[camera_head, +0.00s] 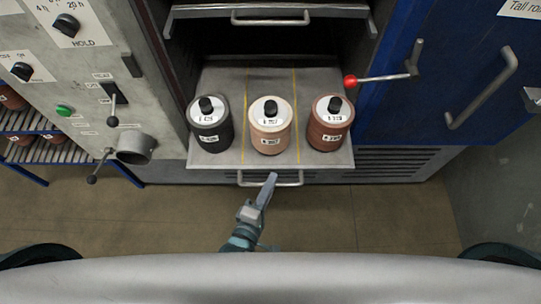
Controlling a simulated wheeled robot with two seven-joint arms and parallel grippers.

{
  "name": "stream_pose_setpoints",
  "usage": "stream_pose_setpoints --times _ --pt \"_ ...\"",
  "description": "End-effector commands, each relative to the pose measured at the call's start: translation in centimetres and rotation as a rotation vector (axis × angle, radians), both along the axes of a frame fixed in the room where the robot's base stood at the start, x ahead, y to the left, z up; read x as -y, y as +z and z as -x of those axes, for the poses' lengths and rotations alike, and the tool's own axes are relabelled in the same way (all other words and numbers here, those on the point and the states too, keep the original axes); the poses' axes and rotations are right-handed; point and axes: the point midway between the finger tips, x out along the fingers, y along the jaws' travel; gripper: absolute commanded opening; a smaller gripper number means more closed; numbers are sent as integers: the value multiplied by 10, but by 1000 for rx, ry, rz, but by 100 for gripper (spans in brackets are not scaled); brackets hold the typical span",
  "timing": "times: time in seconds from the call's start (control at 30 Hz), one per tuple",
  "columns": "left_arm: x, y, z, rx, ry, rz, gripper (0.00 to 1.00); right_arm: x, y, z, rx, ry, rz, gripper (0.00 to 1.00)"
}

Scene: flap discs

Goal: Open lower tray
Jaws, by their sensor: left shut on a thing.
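The lower tray (221,158) is a grey metal shelf that sticks out of the open cabinet. It has two yellow lines and a bar handle (288,184) under its front edge. Three lidded containers stand upright on it: a black one (211,137), a tan one (270,139) and a reddish-brown one (329,137). My left gripper (268,183) reaches up from below and is shut on the handle, near its middle. My right gripper is not in view.
An upper tray (208,12) with its own handle is above, further back. A lever with a red knob (350,81) juts out at the right, by the blue door (436,116). A control panel (92,90) with knobs and levers is at the left. The floor (350,215) in front is clear.

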Motion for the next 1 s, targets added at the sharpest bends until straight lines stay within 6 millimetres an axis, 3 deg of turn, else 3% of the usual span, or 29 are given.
stream_pose_setpoints --times 0.03,0.2,0.4,0.9,0.93,1.0 --pt "0 -1 17 -7 -3 -3 0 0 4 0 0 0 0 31" --pt "0 -1 53 -5 -3 -3 0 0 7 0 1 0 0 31" --pt "0 -1 80 -3 -1 -2 0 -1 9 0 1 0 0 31" --pt "0 -1 90 -1 -1 -1 0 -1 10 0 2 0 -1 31" --pt "0 -1 90 -1 -1 -1 13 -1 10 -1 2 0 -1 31" --pt "0 -1 90 -1 -1 -1 29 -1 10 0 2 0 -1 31"
